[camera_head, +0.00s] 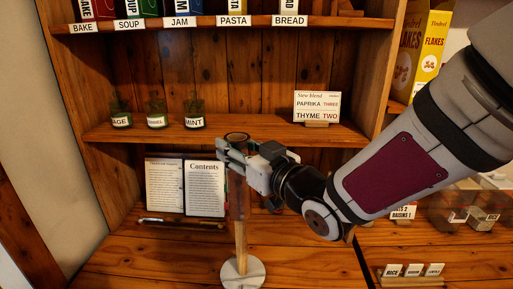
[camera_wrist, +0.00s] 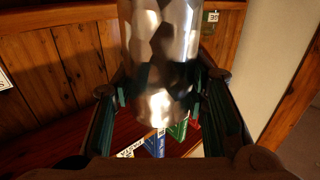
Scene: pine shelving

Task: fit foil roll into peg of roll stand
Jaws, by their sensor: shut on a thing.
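The foil roll (camera_head: 237,198) is upright at mid-picture in the head view, with its open, dark-ringed top end showing. My gripper (camera_head: 231,154) is shut on the roll's upper part. The shiny, faceted roll also fills the top middle of the wrist view (camera_wrist: 160,40), between the two fingers of my gripper (camera_wrist: 162,88). The roll stand has a pale round base (camera_head: 242,273) and an upright wooden peg (camera_head: 241,242). The peg shows below the roll and lines up with it in the picture. The peg's top is hidden, so I cannot tell whether the roll is around it.
An open book (camera_head: 205,187) leans at the back left, with a pen (camera_head: 180,221) before it. The middle shelf (camera_head: 215,131) runs close behind my gripper, bearing small jars (camera_head: 157,115) and a recipe card (camera_head: 317,106). Small labelled blocks (camera_head: 413,270) stand front right. The front left counter is clear.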

